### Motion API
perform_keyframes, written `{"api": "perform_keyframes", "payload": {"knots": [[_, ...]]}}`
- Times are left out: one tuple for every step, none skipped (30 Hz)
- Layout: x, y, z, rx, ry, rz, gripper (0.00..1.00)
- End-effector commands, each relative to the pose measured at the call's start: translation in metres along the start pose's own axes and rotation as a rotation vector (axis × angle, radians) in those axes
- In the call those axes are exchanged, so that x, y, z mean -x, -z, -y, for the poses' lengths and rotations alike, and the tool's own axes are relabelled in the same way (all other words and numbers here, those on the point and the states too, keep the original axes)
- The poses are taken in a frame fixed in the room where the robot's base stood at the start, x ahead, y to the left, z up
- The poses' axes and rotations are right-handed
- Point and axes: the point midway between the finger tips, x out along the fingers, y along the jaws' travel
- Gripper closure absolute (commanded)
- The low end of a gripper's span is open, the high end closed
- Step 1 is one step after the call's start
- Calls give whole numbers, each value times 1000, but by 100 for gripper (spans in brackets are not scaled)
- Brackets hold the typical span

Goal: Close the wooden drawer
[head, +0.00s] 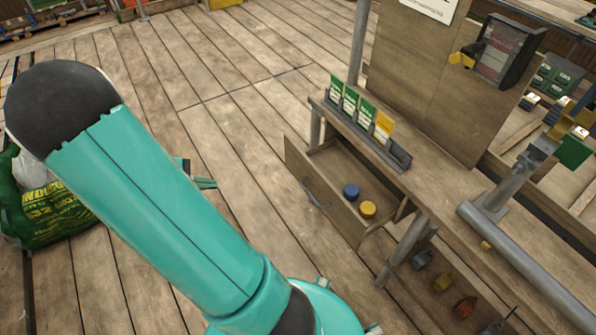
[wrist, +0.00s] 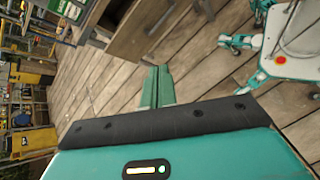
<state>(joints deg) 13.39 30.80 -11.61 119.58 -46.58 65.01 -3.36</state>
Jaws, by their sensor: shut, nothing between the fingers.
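The wooden drawer (head: 335,200) is pulled out from under the workbench (head: 425,190) in the head view. Its front panel faces left and carries a grey handle (head: 316,196). A blue round piece (head: 351,191) and a yellow one (head: 368,208) lie inside. In the wrist view the brown drawer front (wrist: 135,32) shows at the top, beyond the fingertips. My gripper (wrist: 158,72) is shut and empty, its green fingers together. In the head view the fingertips (head: 207,183) show past my arm, left of the drawer and apart from it; the rest of the gripper is hidden.
A rack of green and yellow packets (head: 362,122) stands on the bench edge above the drawer. A green sack (head: 48,212) sits on the floor at left. A grey pipe (head: 525,255) lies along the bench. The plank floor (head: 240,130) between fingertips and drawer is clear.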

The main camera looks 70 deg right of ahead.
Motion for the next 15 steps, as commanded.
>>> {"api": "perform_keyframes", "payload": {"knots": [[-22, 6, -2, 37, -17, 62, 100], [-33, 9, -4, 57, -30, 94, 100], [-48, 13, -7, 86, -47, 135, 100], [-59, 16, -8, 108, -60, 167, 100], [-70, 18, -10, 130, -72, 198, 100], [-85, 21, -12, 160, -89, 239, 100], [-97, 24, -13, 184, -101, 269, 100], [-108, 26, -14, 208, -114, 298, 100], [-123, 29, -15, 242, -132, 337, 100], [-135, 31, -16, 267, -144, 366, 100], [-146, 33, -16, 292, -156, 394, 100], [-162, 36, -16, 326, -173, 430, 100], [-172, 38, -16, 353, -187, 456, 100], [-182, 39, -16, 379, -199, 480, 100], [-196, 41, -15, 410, -213, 509, 100]]}}
